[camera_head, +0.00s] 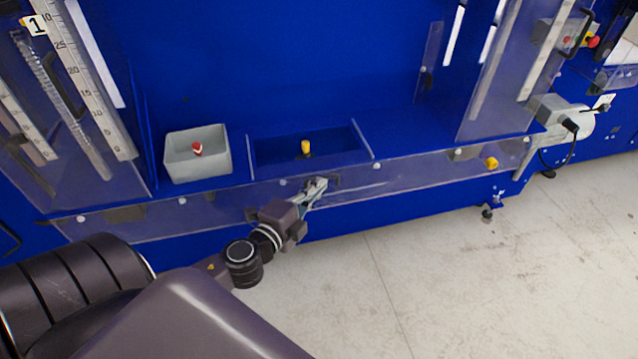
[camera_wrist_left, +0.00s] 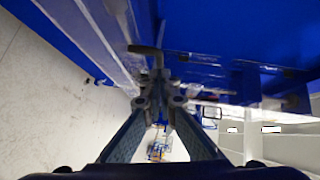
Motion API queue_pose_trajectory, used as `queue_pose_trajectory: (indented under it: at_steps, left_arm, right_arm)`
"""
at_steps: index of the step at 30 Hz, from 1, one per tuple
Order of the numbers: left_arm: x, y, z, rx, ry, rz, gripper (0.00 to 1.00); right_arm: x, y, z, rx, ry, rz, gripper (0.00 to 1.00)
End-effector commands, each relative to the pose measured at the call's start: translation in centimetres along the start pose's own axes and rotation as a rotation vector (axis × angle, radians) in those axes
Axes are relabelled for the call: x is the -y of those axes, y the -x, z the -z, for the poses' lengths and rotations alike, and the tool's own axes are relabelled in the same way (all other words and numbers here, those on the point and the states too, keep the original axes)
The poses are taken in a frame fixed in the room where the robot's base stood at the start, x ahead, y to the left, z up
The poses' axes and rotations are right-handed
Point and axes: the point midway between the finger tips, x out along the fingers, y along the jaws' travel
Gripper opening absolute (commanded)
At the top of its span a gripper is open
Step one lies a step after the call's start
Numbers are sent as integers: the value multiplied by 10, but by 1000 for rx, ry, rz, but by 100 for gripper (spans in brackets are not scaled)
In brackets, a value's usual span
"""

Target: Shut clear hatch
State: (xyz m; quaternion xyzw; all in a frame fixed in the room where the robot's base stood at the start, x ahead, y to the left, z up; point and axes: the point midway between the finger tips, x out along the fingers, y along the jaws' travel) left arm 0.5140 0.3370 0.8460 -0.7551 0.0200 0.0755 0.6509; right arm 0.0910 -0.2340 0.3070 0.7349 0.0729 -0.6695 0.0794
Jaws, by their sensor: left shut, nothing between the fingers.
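The clear hatch (camera_head: 400,178) shows in the head view as a long transparent strip along the machine's lower front edge. It appears lowered, and the blue compartment above it is uncovered. My left gripper (camera_head: 318,186) is at the strip's middle, with its fingers shut and empty. A dark handle (camera_wrist_left: 145,49) shows just beyond the fingertips (camera_wrist_left: 158,82) in the left wrist view. I cannot tell whether the fingers touch it. My right gripper is in neither view.
A grey box (camera_head: 200,165) with a red-topped piece (camera_head: 197,149) stands inside on the left. A yellow-topped piece (camera_head: 306,147) stands in a recess beside it. Clear side panels with rulers (camera_head: 95,85) flank the opening. The pale floor (camera_head: 480,280) at the right is clear.

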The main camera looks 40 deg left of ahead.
Motion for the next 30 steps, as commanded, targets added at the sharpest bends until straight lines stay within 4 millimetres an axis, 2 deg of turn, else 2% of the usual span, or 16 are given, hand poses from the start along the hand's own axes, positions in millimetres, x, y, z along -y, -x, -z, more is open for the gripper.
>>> queue_pose_trajectory:
  at_steps: [3,11,14,17,24,30]
  left_arm:
    - [0,1,1,-1,1,0,0]
    - [0,0,0,0,0,0,0]
    - [2,-5,-5,0,-3,1,0]
    - [6,-20,-20,1,-5,3,0]
    - [20,-69,-69,2,-4,3,0]
    - [26,-93,-92,1,-1,3,0]
  right_arm:
    - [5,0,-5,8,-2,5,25]
    - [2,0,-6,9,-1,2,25]
    - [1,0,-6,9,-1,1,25]
    - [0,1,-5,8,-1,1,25]
    - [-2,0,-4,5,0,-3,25]
    - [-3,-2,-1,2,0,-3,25]
